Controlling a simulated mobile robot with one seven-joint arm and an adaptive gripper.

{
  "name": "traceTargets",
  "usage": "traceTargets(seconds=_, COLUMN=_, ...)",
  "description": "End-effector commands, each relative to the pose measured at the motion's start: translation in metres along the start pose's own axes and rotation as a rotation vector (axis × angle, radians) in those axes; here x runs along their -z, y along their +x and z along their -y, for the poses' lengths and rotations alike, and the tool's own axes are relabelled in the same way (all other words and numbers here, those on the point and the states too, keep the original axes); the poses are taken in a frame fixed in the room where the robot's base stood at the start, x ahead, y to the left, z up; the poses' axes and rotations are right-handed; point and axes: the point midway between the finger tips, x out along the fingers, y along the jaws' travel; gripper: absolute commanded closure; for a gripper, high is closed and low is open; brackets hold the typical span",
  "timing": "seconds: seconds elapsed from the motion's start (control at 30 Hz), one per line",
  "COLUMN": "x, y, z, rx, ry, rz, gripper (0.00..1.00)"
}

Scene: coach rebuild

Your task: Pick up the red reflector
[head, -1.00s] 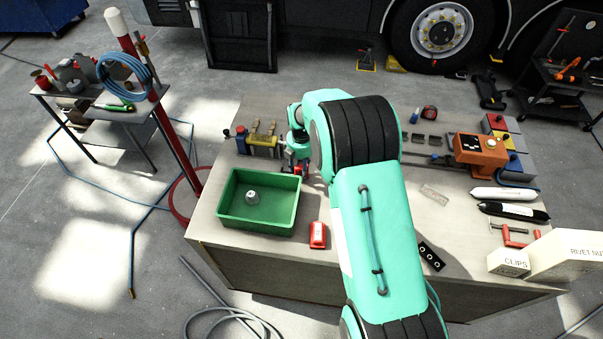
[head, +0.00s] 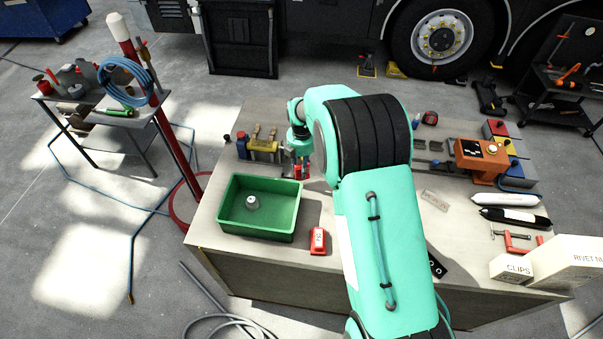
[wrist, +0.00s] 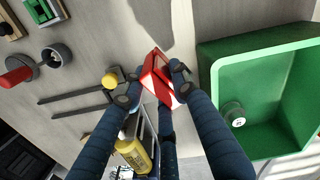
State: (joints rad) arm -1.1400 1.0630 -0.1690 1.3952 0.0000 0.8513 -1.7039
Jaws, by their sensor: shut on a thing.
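The red reflector (wrist: 157,78) shows in the wrist view as a red block with a pale face, held between the fingertips. My gripper (wrist: 154,86) has dark blue fingers closed against it. A dark shadow lies on the worktop beyond it; the height above the top is hard to judge. In the head view my gripper (head: 297,167) is just behind the green bin, at the back of the worktop.
The green bin (head: 225,222) holds a small grey-white piece (head: 252,202); the bin wall (wrist: 218,62) is close right in the wrist view. A red labelled box (head: 318,240) stands right of the bin. A yellow-and-blue item (head: 263,147) is left of my gripper.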

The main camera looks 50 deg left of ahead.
Motion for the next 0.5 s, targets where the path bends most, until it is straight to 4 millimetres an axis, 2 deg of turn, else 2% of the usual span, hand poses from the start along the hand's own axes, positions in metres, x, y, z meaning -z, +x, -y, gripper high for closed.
traceTargets(seconds=0.3, x=0.000, y=-0.043, z=0.000, rx=-0.001, ry=0.000, rz=0.000, gripper=0.99)
traceTargets(seconds=0.5, x=0.000, y=-0.057, z=0.001, rx=0.002, ry=0.000, rz=0.000, gripper=0.99)
